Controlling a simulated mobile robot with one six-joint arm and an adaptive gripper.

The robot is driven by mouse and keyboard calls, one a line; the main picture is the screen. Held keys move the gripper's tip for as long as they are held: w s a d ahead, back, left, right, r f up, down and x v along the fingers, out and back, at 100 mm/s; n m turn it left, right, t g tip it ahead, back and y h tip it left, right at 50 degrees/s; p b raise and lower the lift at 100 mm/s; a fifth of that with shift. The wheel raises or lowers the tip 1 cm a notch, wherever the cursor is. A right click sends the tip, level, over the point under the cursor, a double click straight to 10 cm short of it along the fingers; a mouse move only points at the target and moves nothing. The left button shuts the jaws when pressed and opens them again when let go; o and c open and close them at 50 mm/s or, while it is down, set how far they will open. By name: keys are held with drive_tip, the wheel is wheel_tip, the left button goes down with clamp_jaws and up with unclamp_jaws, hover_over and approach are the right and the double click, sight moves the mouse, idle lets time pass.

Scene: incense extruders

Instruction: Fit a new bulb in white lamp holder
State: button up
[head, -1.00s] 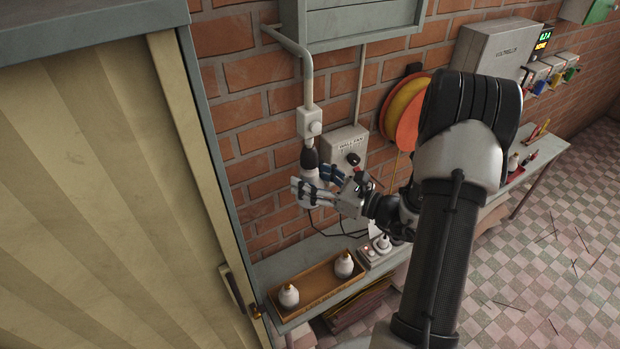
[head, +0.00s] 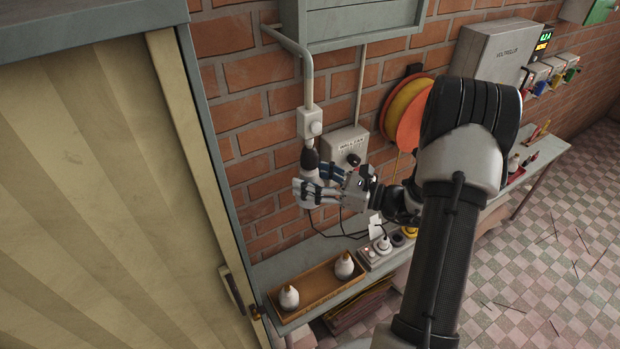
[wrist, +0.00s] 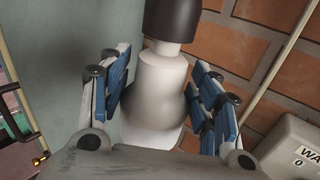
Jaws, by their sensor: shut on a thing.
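A white bulb (wrist: 158,95) stands upright between the blue-padded fingers of my gripper (wrist: 160,105) in the wrist view. My gripper is shut on it. The bulb's narrow white neck is directly below a dark lamp holder (wrist: 172,18), which looks black rather than white; the neck meets its lower rim, but I cannot tell how deep it sits. In the head view the same dark holder (head: 310,158) hangs under a white box on the brick wall. My gripper (head: 318,190) is around the bulb just below it, and the fingers partly hide the bulb.
A wooden tray (head: 318,305) with two white bulbs (head: 289,297) (head: 344,266) sits on the bench below. A socket strip with plugs (head: 380,250) is beside it. A labelled wall box (head: 346,146) is close to the right of my gripper. A large cream panel (head: 110,190) stands at left.

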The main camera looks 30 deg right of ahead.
drive_tip(key=shift+r, duration=0.1)
drive_tip(key=shift+r+n+g+y, duration=0.1)
drive_tip(key=shift+n+g+y, duration=0.3)
drive_tip(key=shift+n+y, duration=0.1)
drive_tip(key=shift+n+g+y, duration=0.5)
drive_tip(key=shift+g, duration=0.1)
drive_tip(key=shift+c, duration=1)
drive_tip(key=o, duration=1.1)
drive_tip(key=shift+o, duration=0.2)
drive_tip(key=shift+s, duration=0.1)
drive_tip(key=v, duration=1.2)
